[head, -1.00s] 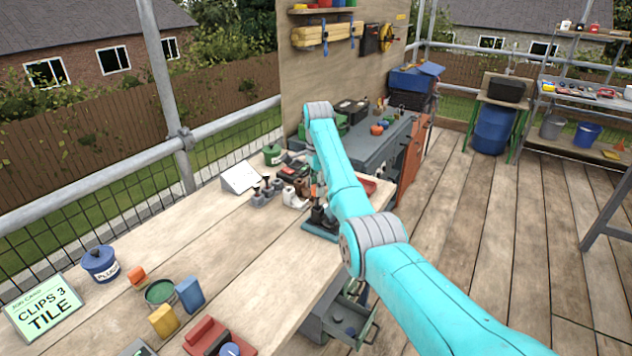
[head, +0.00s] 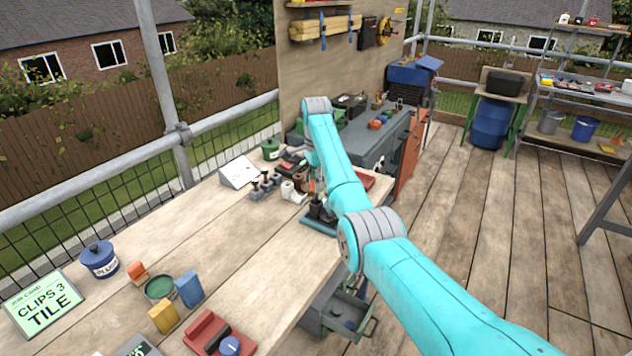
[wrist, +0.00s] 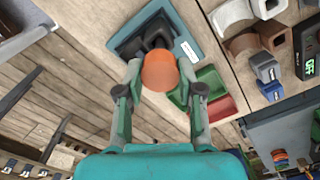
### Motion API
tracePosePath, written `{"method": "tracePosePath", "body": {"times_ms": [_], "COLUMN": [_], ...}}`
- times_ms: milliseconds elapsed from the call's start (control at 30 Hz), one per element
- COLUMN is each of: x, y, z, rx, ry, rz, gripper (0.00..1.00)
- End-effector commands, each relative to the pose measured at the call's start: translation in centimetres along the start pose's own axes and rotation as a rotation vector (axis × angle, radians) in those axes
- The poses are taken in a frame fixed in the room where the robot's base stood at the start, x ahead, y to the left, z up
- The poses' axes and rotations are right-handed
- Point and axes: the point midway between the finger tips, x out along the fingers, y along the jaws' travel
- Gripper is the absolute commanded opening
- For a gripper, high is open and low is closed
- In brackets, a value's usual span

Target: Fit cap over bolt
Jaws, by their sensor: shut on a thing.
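In the wrist view my gripper (wrist: 160,76) is shut on a round orange cap (wrist: 159,72), held between its two fingertips. Beyond the cap is a black fixture (wrist: 150,38) on a teal base plate (wrist: 126,42) with a small white label. The cap overlaps the near part of the fixture in this view. I cannot tell whether they touch. No bolt can be made out; the cap may hide it. In the head view the teal base plate (head: 316,223) and black fixture (head: 318,208) stand at the workbench's right edge, partly behind my arm.
The workbench (head: 190,232) also carries a blue pot (head: 99,261) and a clips sign (head: 43,304). An open drawer (head: 350,312) juts out below its edge.

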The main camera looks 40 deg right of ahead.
Motion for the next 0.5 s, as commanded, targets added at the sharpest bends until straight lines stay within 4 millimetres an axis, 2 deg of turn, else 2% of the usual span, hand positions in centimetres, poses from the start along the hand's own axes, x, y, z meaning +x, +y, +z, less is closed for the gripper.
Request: {"method": "tracePosePath", "body": {"times_ms": [500], "x": [0.44], "y": [0.0], "z": [-0.01], "rx": [0.0], "ry": [0.0], "rz": [0.0], "gripper": [0.26]}}
